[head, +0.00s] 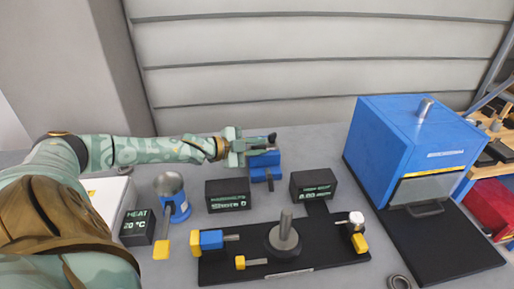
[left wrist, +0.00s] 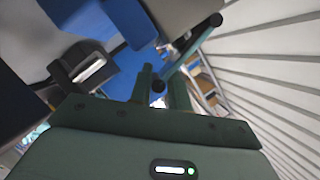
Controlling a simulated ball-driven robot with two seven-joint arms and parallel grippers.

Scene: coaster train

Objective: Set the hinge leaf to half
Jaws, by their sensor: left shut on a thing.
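The blue hinge fixture (head: 266,163) stands on the table at the back, right of my left gripper. A dark-ended piece (head: 271,137) sticks up at its top; I take it for part of the hinge leaf, but its angle is hard to read. My left gripper (head: 236,148) reaches in from the left and is shut at the fixture's upper left side. In the left wrist view the fingers (left wrist: 165,88) close around a small dark round end, beside a slanted bar with a black tip (left wrist: 214,20). The fingers hide most of what they hold. My right gripper is out of view.
Black display boxes (head: 227,195) (head: 312,186) stand in front of the fixture. A black base with a grey post (head: 286,232) lies nearer. A blue oven (head: 405,140) stands at the right, a blue-based cup (head: 172,195) at the left. Some grey table shows between.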

